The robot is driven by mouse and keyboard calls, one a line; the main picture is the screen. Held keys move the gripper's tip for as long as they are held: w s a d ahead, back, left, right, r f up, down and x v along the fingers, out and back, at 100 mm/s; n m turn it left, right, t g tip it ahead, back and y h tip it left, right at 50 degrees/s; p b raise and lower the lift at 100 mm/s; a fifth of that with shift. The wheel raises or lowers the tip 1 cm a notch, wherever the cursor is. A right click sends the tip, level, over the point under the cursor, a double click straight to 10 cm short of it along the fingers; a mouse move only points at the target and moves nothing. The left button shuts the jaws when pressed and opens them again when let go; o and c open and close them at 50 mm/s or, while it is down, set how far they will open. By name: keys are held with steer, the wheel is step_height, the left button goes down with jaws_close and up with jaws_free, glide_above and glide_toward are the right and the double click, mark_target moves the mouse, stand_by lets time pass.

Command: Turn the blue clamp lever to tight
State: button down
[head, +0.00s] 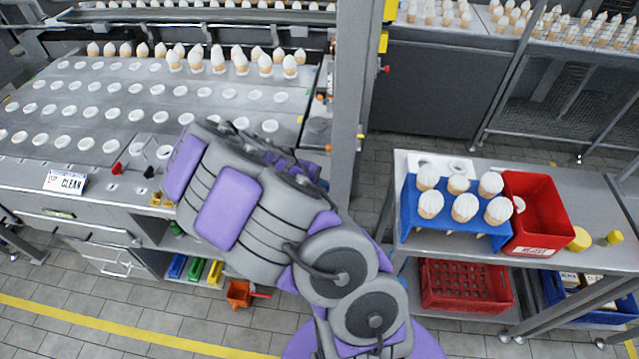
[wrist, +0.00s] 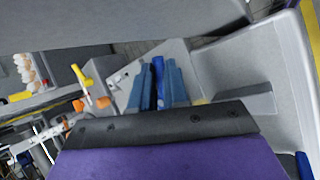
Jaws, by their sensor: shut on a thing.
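The blue clamp lever (wrist: 159,90) shows in the wrist view as a narrow, darker blue upright piece between the two grey-blue fingers of my gripper (wrist: 158,72). The fingers are closed on it from both sides. Its lower end and pivot are hidden behind the dark edge of my gripper, so its angle is hard to tell. In the head view my arm reaches over the right front of the metal machine (head: 95,100) and covers the lever and the fingers.
A yellow handle (wrist: 81,76) and an orange piece (wrist: 97,103) stand left of the fingers in the wrist view. A grey post (head: 347,120) rises right of the machine. A blue rack of cones (head: 417,222) and a red bin (head: 540,205) sit on the right cart.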

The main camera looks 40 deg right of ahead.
steer(key=c, duration=1.1)
jaws_free()
steer(key=shift+a+r, duration=0.1)
steer(key=p+v, duration=0.2)
steer(key=v, duration=1.5)
steer(key=shift+a, duration=0.15)
steer(key=shift+p, duration=0.3)
